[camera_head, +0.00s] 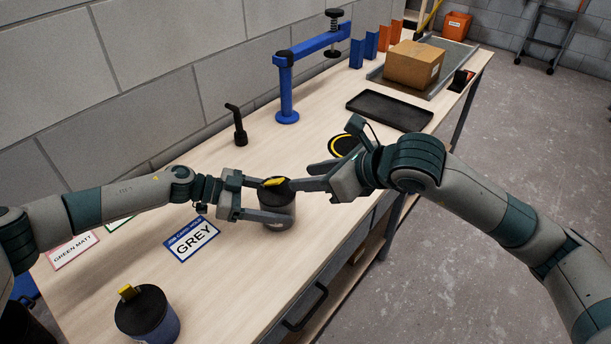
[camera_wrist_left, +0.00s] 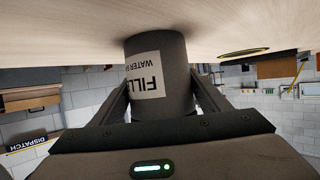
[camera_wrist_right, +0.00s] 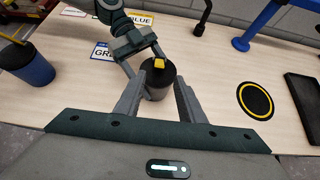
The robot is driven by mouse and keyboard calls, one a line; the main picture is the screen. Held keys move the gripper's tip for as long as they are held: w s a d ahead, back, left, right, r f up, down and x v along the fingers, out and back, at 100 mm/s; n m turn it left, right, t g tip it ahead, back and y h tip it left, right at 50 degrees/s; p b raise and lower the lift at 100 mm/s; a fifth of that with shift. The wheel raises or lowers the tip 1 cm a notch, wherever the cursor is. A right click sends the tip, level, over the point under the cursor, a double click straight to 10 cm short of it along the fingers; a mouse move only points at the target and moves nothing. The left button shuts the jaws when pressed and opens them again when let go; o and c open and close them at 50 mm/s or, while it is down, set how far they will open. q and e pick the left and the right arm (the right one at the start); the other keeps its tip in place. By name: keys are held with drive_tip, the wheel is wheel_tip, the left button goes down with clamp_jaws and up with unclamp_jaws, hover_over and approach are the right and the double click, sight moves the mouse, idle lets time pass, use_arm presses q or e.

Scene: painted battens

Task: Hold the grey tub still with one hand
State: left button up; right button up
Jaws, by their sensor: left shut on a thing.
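The grey tub (camera_head: 279,213) stands upright on the bench, with a black lid and a yellow tab (camera_head: 273,182) on top. My left gripper (camera_head: 278,203) is shut on the tub's sides. In the left wrist view the tub (camera_wrist_left: 175,90) sits between the fingers, upside down in the picture, with a partly visible white label (camera_wrist_left: 146,75). My right gripper (camera_head: 304,176) is by the lid from the right. In the right wrist view its fingers (camera_wrist_right: 155,98) are open, with the tub (camera_wrist_right: 157,90) beyond and between them, and nothing is gripped.
A blue tub (camera_head: 150,320) with a black lid stands at the front left. A GREY card (camera_head: 192,239) lies beside the grey tub. A black and yellow disc (camera_head: 342,146), black tray (camera_head: 390,111) and blue stand (camera_head: 286,90) are farther back. The bench front edge is close by.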

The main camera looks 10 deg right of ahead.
sight(280, 179)
idle(0.3)
drive_tip(key=w+a+g+h, duration=0.1)
drive_tip(key=w+a+f+g+h, duration=0.1)
drive_tip(key=a+g, duration=0.1)
drive_tip(key=w+a+g, duration=0.1)
drive_tip(key=w, duration=0.1)
drive_tip(key=shift+w+a+f+h, duration=0.1)
drive_tip(key=shift+a+f+h, duration=0.2)
drive_tip(key=shift+h, duration=0.1)
drive_tip(key=shift+w+a+r+g+h, duration=0.2)
drive_tip(key=shift+a+g+h, duration=0.1)
drive_tip(key=shift+g, duration=0.2)
drive_tip(key=shift+a+r, duration=0.15)
drive_tip(key=shift+r, duration=0.1)
wheel_tip(280, 179, up, 7)
drive_tip(key=w+g+h, duration=0.1)
drive_tip(key=g+h, duration=0.1)
drive_tip(key=h, duration=0.2)
drive_tip(key=shift+a+g, duration=0.25)
drive_tip(key=shift+g, duration=0.05)
drive_tip(key=shift+f, duration=0.1)
wheel_tip(280, 179, down, 12)
drive_tip(key=shift+r, duration=0.1)
